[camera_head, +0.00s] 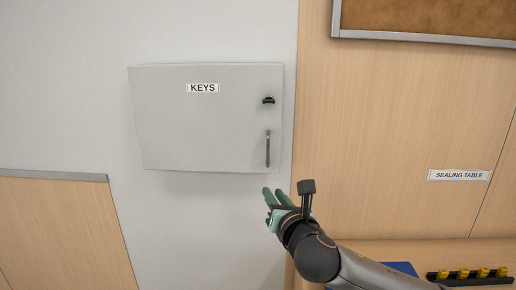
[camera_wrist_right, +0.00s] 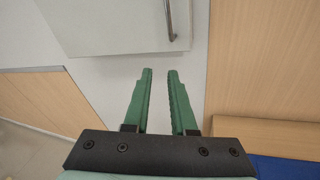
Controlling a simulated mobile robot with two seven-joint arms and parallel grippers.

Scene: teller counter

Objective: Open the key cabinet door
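The key cabinet (camera_head: 205,130) is a light grey box on the wall with a KEYS label (camera_head: 203,88). Its door looks shut. A black latch (camera_head: 268,100) sits at the door's upper right, and a grey vertical bar handle (camera_head: 267,149) is below it. My right gripper (camera_head: 269,192) is just below the cabinet's lower right corner, apart from the handle. In the right wrist view its green fingers (camera_wrist_right: 159,72) are apart with nothing between them. The lower part of the handle (camera_wrist_right: 171,20) shows above the fingertips there. My left gripper is not in view.
A wooden panel with a SEALING TABLE label (camera_head: 459,175) and a cork board (camera_head: 430,18) is on the right. A wooden counter (camera_head: 425,252) at lower right bears a blue item (camera_head: 402,268) and a black rack with yellow pieces (camera_head: 463,274). The wall left of my gripper is clear.

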